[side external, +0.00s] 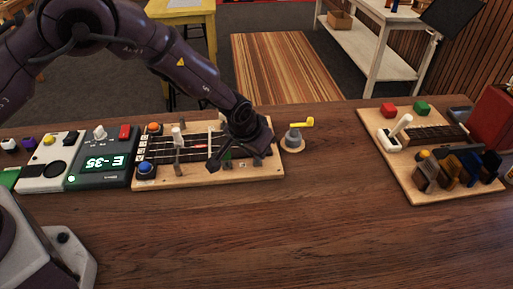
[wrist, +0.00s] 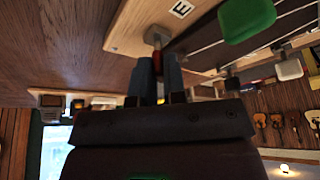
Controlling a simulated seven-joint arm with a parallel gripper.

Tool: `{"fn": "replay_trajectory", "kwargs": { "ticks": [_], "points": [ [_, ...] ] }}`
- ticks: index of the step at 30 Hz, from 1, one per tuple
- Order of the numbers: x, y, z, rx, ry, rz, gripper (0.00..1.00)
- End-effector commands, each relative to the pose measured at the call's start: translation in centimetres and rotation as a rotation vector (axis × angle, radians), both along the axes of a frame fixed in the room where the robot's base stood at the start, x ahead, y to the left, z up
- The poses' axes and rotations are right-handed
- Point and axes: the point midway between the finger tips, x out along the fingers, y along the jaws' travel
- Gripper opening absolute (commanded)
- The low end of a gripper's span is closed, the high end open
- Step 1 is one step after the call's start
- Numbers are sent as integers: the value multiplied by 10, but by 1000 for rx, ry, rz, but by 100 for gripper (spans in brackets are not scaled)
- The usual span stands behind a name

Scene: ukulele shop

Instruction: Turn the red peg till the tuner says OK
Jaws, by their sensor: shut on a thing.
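The red peg (wrist: 157,64) shows as a small red patch between my fingers in the wrist view, below a grey metal post at the edge of the wooden board. My gripper (wrist: 158,72) is shut on it, and the fingers hide most of it. In the side view my gripper (side external: 243,150) is over the right part of the stringed board (side external: 190,180), and the arm hides the peg there. A tag marked E (wrist: 181,8) is near the peg.
A second wooden board (side external: 425,197) with blocks is far right. The table between is clear.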

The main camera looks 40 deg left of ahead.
Motion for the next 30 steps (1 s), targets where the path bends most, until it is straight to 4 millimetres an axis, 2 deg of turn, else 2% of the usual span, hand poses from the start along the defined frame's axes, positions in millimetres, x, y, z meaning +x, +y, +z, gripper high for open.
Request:
{"fn": "replay_trajectory", "kwargs": {
  "ticks": [15,16,18,19,30],
  "points": [
    [-1,0,0,1,5,22,0],
    [-1,0,0,1,5,22,16],
    [-1,0,0,1,5,22,32],
    [-1,0,0,1,4,21,37],
    [-3,0,6,0,1,21,37]
  ]
}}
